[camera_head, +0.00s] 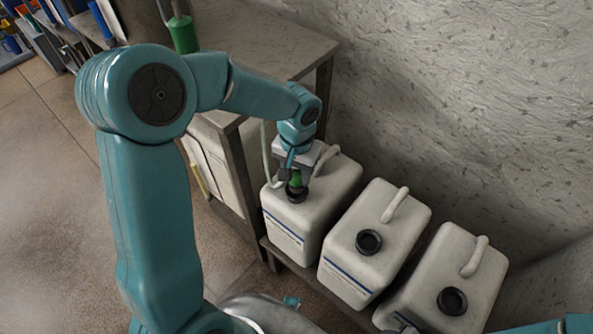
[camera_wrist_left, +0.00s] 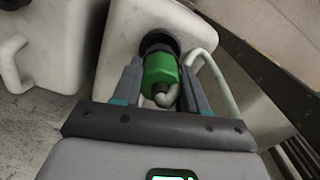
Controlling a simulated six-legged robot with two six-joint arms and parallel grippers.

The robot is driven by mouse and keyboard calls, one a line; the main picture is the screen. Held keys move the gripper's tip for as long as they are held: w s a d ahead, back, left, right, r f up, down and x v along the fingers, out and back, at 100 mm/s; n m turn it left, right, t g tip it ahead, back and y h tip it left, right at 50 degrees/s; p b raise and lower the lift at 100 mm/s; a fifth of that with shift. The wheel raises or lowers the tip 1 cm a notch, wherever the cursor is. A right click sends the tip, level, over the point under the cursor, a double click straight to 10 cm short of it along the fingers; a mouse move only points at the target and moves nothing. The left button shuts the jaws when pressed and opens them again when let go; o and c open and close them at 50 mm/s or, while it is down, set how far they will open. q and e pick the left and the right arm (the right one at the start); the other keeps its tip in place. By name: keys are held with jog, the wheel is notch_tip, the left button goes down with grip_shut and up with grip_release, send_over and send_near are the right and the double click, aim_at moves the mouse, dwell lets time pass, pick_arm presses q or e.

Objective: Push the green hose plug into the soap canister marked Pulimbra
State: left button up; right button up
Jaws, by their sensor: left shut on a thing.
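My left gripper (camera_head: 293,177) is shut on the green hose plug (camera_head: 296,183), right over the black mouth (camera_head: 297,196) of the leftmost white canister (camera_head: 317,214). In the left wrist view the green plug (camera_wrist_left: 159,70) sits between the two fingers of the gripper (camera_wrist_left: 160,78), its far end at the dark mouth (camera_wrist_left: 160,42). I cannot tell how deep it reaches. A pale hose (camera_wrist_left: 218,82) curves from the plug. The labels are too small to read, so I cannot tell which canister is marked Pulimbra.
A middle canister (camera_head: 392,220) and a right canister (camera_head: 462,263) stand in the same row, each with an open black mouth and a handle. A rough grey wall (camera_head: 470,110) rises behind. A bench (camera_head: 265,38) with a green cylinder (camera_head: 183,35) stands at the back left.

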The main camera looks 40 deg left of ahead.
pick_arm(q)
jog(key=shift+f, duration=0.15)
jog(key=shift+f+b, duration=1.05)
dwell(0.3)
jog(key=o, duration=1.2)
jog(key=shift+o, duration=0.2)
jog(key=shift+r, duration=0.1)
notch_tip(320, 180, up, 16)
jog(key=p, duration=0.3)
jog(key=shift+s, duration=0.15)
